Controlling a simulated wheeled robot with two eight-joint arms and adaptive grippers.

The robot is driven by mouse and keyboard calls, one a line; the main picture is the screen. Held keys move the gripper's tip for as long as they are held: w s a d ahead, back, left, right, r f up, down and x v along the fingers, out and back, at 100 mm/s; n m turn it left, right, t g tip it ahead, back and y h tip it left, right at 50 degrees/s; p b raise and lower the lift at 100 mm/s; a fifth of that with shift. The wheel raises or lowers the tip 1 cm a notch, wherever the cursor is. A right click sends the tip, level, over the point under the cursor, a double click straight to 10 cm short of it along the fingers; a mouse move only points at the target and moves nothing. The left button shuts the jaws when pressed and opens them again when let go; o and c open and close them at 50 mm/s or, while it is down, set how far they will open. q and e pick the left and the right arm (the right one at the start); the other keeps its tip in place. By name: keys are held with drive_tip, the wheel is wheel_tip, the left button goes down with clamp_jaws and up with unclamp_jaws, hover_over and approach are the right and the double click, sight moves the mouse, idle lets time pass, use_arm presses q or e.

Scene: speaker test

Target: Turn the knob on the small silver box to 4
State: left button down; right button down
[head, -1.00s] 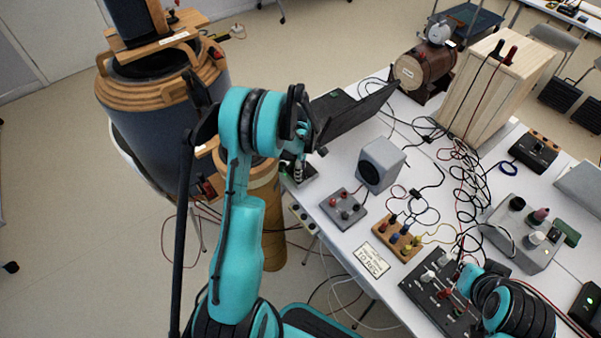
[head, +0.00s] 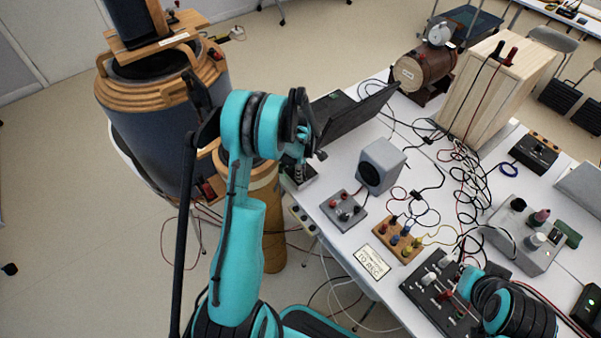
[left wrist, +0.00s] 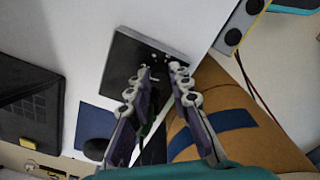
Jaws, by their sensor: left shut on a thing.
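The small silver box (head: 303,182) has a dark top and sits at the table's left edge, beside the laptop. In the left wrist view its dark top (left wrist: 122,66) and pale silver side show. My left gripper (head: 298,168) is over the box, pointing down. In the left wrist view its two fingertips (left wrist: 163,72) are at the box's edge, close together and shut on the knob. The fingers hide the knob, and I cannot read its setting or the number marks. My right arm shows at the lower right in the head view, but its gripper does not show.
A grey speaker (head: 380,165), a grey terminal box (head: 343,208) and a wooden terminal block (head: 400,238) stand to the right. The laptop (head: 352,112) is behind. A large dark drum (head: 165,110) stands left of the table. Loose cables cover the table's middle.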

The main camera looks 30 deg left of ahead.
use_arm(q)
drive_tip(key=m+b, duration=0.2)
drive_tip(key=m, duration=0.3)
drive_tip(key=m+b, duration=0.1)
drive_tip(key=m, duration=0.4)
drive_tip(key=shift+m, duration=0.3)
idle(0.5)
drive_tip(key=c, duration=1.4)
unclamp_jaws()
drive_tip(key=shift+o, duration=0.2)
drive_tip(key=shift+r, duration=0.1)
wheel_tip(320, 180, up, 12)
